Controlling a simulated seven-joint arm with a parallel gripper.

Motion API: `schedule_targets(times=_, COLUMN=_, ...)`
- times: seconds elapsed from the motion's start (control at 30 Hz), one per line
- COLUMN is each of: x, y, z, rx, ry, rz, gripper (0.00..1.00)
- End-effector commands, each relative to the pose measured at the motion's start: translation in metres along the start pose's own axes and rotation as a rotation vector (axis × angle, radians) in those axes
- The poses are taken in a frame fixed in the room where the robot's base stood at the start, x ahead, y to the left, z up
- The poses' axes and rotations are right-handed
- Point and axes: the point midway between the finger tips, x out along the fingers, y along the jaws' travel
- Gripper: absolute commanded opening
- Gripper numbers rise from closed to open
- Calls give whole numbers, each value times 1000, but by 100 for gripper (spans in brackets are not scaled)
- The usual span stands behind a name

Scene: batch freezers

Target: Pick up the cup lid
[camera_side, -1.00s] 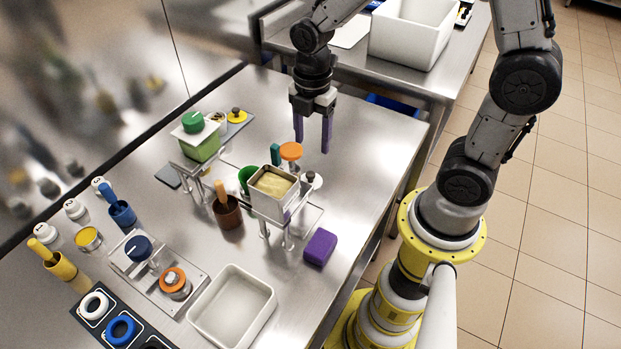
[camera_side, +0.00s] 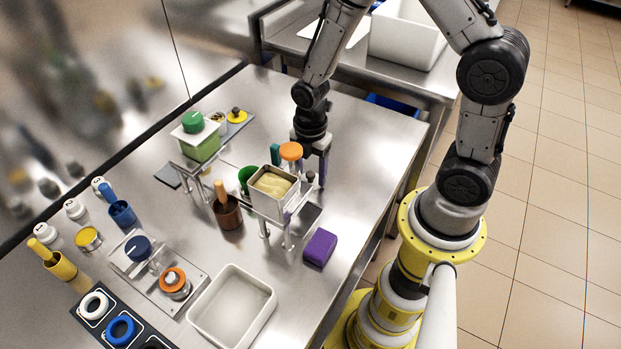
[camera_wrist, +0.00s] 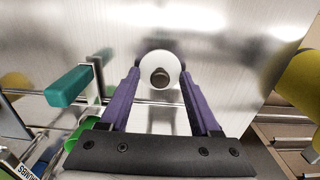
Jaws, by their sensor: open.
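The cup lid is a white disc with a dark knob; in the wrist view the cup lid (camera_wrist: 148,62) lies between and slightly beyond my fingertips. In the side view only its dark knob (camera_side: 310,176) shows clearly, beside my gripper; the white disc is mostly hidden. My gripper (camera_wrist: 160,80) is open, with one purple finger on each side of the lid and nothing held. In the side view my gripper (camera_side: 313,168) is low behind the metal stand. I cannot tell whether the fingers touch the lid.
A metal container of pale yellow contents (camera_side: 273,184) sits on the stand in front of my gripper. An orange-topped item (camera_side: 291,151) and a teal handle (camera_wrist: 69,86) are close by. A purple block (camera_side: 320,247) lies nearer the front. Bare table lies to the right.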

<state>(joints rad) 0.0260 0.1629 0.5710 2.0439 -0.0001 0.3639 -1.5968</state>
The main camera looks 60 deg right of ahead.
Motion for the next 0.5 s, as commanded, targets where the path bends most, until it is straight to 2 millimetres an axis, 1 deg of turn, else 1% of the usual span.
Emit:
schedule_targets(times=0.17, x=0, y=0, z=0, rx=0, ry=0, rz=1, gripper=64)
schedule_targets(times=0.27, x=0, y=0, z=0, rx=0, ry=0, rz=0, gripper=47)
schedule_targets(times=0.4, x=0, y=0, z=0, rx=0, ry=0, rz=0, gripper=22)
schedule_targets(times=0.47, x=0, y=0, z=0, rx=0, ry=0, rz=0, gripper=11)
schedule_targets(times=0.5, x=0, y=0, z=0, rx=0, ry=0, rz=0, gripper=4)
